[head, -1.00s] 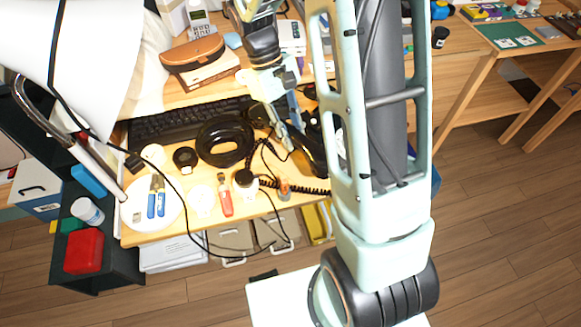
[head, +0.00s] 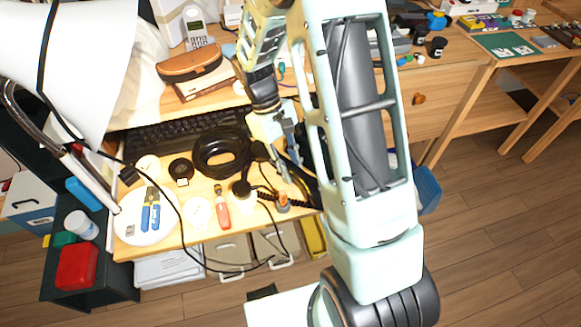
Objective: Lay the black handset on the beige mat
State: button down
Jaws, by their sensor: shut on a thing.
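My gripper (head: 289,165) is over the right part of the near desk, pointing down and shut on a dark thing that looks like the black handset (head: 303,184). The handset shows only in part, because my fingers and my arm cover the rest of it. A black coiled cord (head: 268,196) runs on the desk just left of it. I cannot tell if the handset touches the desk. I cannot make out the beige mat; the area right of the gripper is hidden behind my arm.
A black ring-shaped coil (head: 222,152) and a keyboard (head: 180,132) lie left of the gripper. A white plate with pliers (head: 150,228) and a red-handled tool (head: 222,208) are near the front edge. A brown case (head: 190,62) and cordless phone (head: 195,30) stand behind.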

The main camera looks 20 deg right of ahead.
jog(key=c, duration=1.7)
grip_release()
jog(key=shift+o, duration=0.2)
jog(key=p+v, duration=0.3)
jog(key=v, duration=0.9)
jog(key=shift+r, duration=0.15)
